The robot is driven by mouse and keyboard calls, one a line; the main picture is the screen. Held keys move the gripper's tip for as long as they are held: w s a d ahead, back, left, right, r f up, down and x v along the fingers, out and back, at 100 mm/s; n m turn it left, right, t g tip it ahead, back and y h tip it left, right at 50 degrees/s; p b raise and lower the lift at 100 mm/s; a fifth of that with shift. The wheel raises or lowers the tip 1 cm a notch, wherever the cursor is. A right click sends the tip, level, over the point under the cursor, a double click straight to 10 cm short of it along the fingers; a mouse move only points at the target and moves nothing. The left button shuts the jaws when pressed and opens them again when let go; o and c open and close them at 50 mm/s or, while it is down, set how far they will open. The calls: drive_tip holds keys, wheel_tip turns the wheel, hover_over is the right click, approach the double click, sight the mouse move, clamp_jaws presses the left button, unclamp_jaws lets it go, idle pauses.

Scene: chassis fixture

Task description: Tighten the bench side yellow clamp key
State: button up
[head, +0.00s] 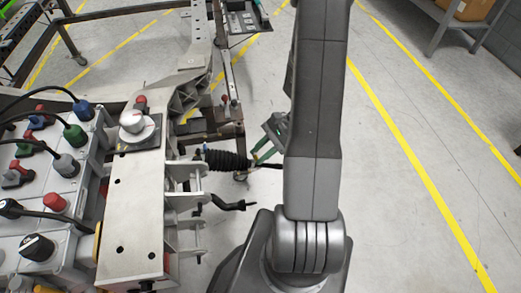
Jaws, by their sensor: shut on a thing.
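A black ribbed boot (226,160) lies sideways off the right side of the metal fixture. A small yellow piece, seemingly the yellow clamp key (255,157), shows at the boot's right end. My gripper (262,151) comes out from behind my own arm, with greyish-green fingers reaching down and left to that piece. It appears shut on the yellow clamp key. My arm hides the gripper's body and the view is too small to show the grip clearly. A small blue and white part (205,147) shows at the boot's left end.
The metal fixture block (135,215) carries a white round dial (133,121) and brackets on its right side. A black bent lever (229,203) sticks out below the boot. A connector panel (45,185) with cables stands left. Yellow-striped floor (430,150) is clear at right.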

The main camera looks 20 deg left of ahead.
drive_tip(key=shift+d+m+t+y, duration=0.1)
drive_tip(key=shift+m+t+y, duration=0.45)
drive_tip(key=shift+m, duration=1.25)
drive_tip(key=shift+s, duration=0.1)
drive_tip(key=o, duration=1)
drive_tip(key=p+v, duration=0.1)
drive_tip(key=v, duration=1.2)
drive_tip(key=shift+d+r, duration=0.25)
drive_tip(key=shift+d, duration=0.1)
